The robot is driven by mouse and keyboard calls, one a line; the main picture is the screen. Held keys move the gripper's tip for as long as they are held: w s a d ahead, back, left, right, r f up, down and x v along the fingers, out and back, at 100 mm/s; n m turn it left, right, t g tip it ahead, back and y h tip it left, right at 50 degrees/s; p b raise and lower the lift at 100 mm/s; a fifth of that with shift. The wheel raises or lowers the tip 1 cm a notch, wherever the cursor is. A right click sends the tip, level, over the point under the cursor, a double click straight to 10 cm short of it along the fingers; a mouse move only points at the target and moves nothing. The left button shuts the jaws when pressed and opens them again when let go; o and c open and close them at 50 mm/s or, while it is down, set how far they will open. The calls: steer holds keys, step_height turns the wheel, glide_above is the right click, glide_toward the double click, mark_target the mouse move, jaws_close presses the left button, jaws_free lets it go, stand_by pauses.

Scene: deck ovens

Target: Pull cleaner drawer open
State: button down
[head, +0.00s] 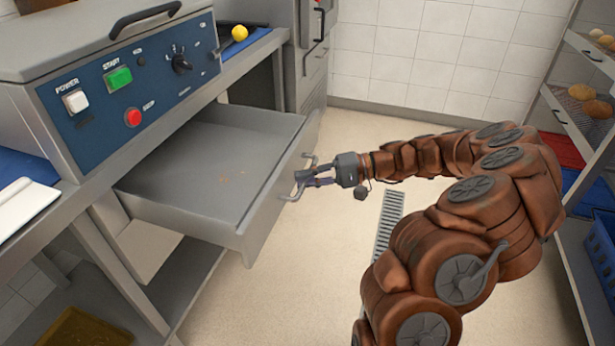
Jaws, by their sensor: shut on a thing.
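The grey metal cleaner drawer (190,176) is pulled out well from under the control panel at the left of the head view. Its inside shows empty apart from a few small brownish specks. A bar handle (285,196) stands out from its front panel. My gripper (302,182) is at this handle and shut on it, with my arm reaching in from the right. The fingertips partly cover the handle. The cleaner (130,80) above has a blue panel with a white power switch, a green start button, a red button and a black knob.
A yellow ball-topped lever (239,33) stands behind the panel. A rack (580,125) with bread and trays is at the right. A drain grate (388,232) lies in the floor. The floor in front of the drawer is clear. A white board (25,207) lies at the left.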

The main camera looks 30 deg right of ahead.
steer(key=c, duration=1.2)
jaws_free()
steer(key=v, duration=1.2)
